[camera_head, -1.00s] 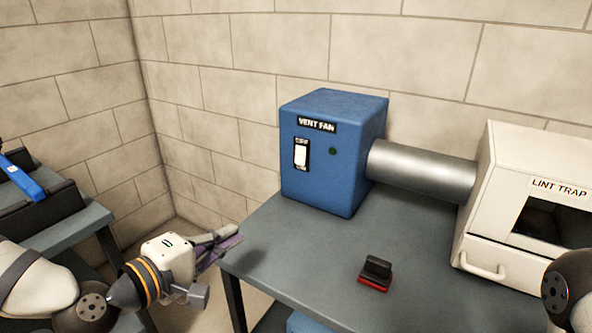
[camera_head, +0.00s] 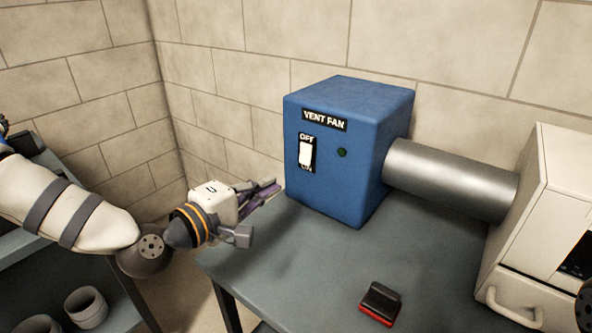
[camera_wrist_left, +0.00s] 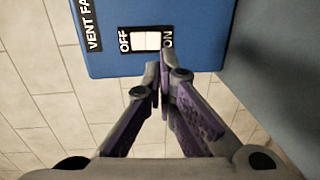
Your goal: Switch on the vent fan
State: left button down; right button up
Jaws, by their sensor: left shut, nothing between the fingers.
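The vent fan (camera_head: 345,150) is a blue box on the grey table, labelled VENT FAN. Its front has a white rocker switch (camera_head: 305,154) in a black plate, OFF at the top and ON at the bottom, and a dark green lamp (camera_head: 342,153). My left gripper (camera_head: 277,188) is shut and empty, left of and below the switch in the head view. In the left wrist view the switch (camera_wrist_left: 146,41) shows just ahead of the closed fingertips (camera_wrist_left: 158,62), which are near its ON end. Whether they touch it cannot be told. My right gripper is not in view.
A metal duct (camera_head: 450,178) joins the fan to the white lint trap (camera_head: 545,215) on the right. A black and red brush-like object (camera_head: 380,303) lies at the front of the table (camera_head: 300,270). The wall stands close behind.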

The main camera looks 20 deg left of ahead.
aim_at(304, 164)
pick_arm(q)
jog(key=b+x, duration=0.1)
jog(key=x, duration=0.8)
jog(key=shift+w+d, duration=0.15)
jog(key=shift+w, duration=0.1)
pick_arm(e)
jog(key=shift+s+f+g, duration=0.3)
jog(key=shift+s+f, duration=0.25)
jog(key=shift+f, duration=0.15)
pick_arm(q)
jog(key=shift+w+d+f, duration=0.1)
jog(key=shift+w+f, duration=0.1)
jog(key=shift+w, duration=0.1)
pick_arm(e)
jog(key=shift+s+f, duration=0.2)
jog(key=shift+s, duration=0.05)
